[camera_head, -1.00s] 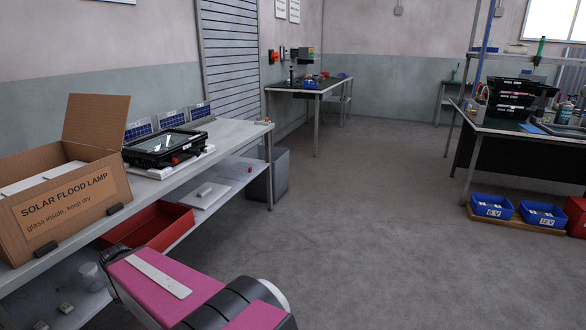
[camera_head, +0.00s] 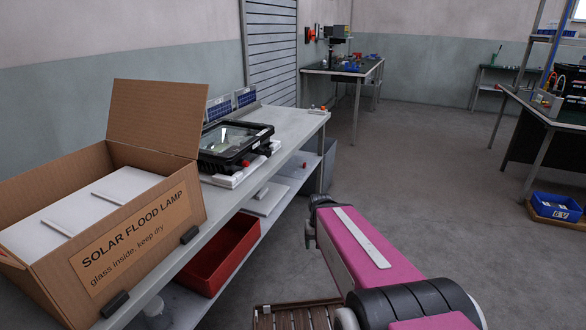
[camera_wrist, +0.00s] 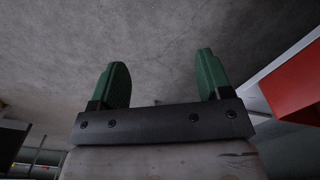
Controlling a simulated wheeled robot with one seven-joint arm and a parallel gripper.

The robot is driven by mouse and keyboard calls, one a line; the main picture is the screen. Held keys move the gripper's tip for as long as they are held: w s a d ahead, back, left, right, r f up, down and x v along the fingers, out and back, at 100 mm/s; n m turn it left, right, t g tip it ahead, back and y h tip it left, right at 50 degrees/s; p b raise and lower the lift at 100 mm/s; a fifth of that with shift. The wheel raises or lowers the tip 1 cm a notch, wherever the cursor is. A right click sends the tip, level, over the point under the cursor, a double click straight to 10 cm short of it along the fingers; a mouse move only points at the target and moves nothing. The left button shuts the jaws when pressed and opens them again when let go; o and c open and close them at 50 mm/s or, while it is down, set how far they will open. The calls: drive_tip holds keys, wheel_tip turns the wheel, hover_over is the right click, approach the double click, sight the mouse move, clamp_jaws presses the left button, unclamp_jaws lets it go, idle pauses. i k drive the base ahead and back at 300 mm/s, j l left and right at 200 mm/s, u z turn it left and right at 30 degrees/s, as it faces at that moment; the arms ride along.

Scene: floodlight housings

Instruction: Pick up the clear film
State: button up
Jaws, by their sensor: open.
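I cannot make out a separate clear film in these views. A black floodlight housing (camera_head: 236,145) lies on white pads on the bench, and its glass face shows pale reflections; whether a film lies on it I cannot tell. My gripper (camera_wrist: 160,82) shows in the wrist view with two green fingers apart and nothing between them, with bare grey floor beyond. In the head view my pink arm extends beside the bench, and the gripper's fingers are not clearly seen there.
An open cardboard box (camera_head: 130,240) labelled solar flood lamp stands at the near end of the bench (camera_head: 290,127). A red bin (camera_head: 220,258) sits on the shelf below. A blue bin (camera_head: 556,207) is on the floor at right. The middle floor is clear.

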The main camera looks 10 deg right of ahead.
sight(297, 167)
drive_tip(key=i+l+u, duration=0.1)
drive_tip(key=i+l, duration=0.25)
drive_tip(key=i+l+u, duration=0.15)
drive_tip(key=i+l, duration=0.2)
drive_tip(key=l, duration=0.25)
drive_tip(key=i+l+u, duration=0.1)
drive_tip(key=i+l, duration=0.25)
drive_tip(key=l, duration=0.15)
drive_tip(key=i+l+u, duration=0.1)
drive_tip(key=i+l, duration=0.2)
drive_tip(key=l, duration=0.25)
drive_tip(key=i+l+u, duration=0.15)
drive_tip(key=i+l, duration=0.15)
drive_tip(key=l, duration=0.25)
drive_tip(key=i+l+u, duration=0.1)
drive_tip(key=i+l, duration=0.15)
drive_tip(key=l, duration=0.35)
drive_tip(key=i+l+u, duration=0.15)
drive_tip(key=l, duration=0.45)
drive_tip(key=i+l+u, duration=0.1)
drive_tip(key=i+l, duration=0.15)
drive_tip(key=l, duration=0.4)
